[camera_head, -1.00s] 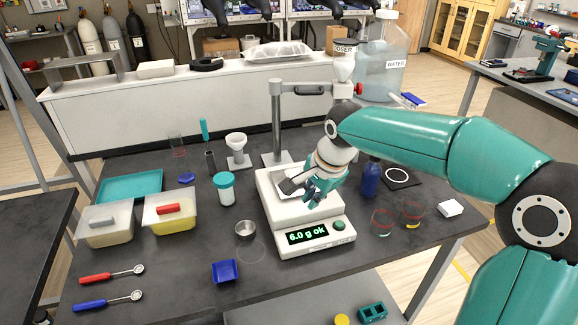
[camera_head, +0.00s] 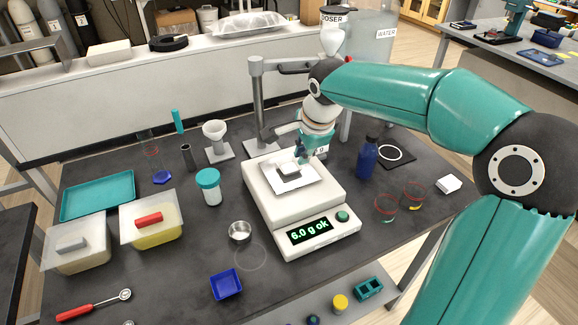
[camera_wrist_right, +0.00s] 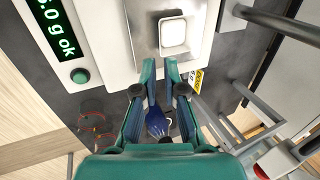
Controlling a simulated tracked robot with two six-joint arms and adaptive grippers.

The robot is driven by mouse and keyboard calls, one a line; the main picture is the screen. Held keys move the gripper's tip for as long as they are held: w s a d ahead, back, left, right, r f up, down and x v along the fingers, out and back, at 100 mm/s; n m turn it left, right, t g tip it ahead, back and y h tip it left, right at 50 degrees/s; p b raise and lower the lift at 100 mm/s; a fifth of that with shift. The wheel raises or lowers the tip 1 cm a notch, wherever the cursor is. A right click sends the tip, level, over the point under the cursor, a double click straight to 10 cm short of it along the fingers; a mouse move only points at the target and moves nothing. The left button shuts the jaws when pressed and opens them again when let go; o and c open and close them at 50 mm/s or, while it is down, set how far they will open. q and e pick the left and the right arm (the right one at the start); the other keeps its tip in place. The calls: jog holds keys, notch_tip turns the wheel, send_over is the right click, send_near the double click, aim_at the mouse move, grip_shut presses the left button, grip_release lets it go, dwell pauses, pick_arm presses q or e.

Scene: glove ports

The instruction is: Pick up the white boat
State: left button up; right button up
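The white boat (camera_head: 289,170) is a small square dish on the metal pan of the balance (camera_head: 262,196), whose display reads "6.0 g ok". It also shows in the right wrist view as a white square dish (camera_wrist_right: 173,34) on the shiny pan. My right gripper (camera_head: 301,153) is at the back right of the pan, close to the boat. In the right wrist view its fingers (camera_wrist_right: 161,68) are apart with nothing between them, and the boat lies beyond their tips. My left gripper is out of view.
A teal-lidded jar (camera_head: 210,187), metal cup (camera_head: 240,232) and blue boat (camera_head: 226,285) are left and front. Another white square item (camera_head: 448,184) lies far right.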

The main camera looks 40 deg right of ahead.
aim_at(296, 171)
jog(key=shift+x, duration=1.1)
jog(key=p+x, duration=0.1)
jog(key=x, duration=0.3)
jog(key=shift+a, duration=0.1)
jog(key=shift+w+f, duration=0.3)
jog(key=shift+f, duration=0.25)
grip_shut()
jog(key=shift+r, duration=0.15)
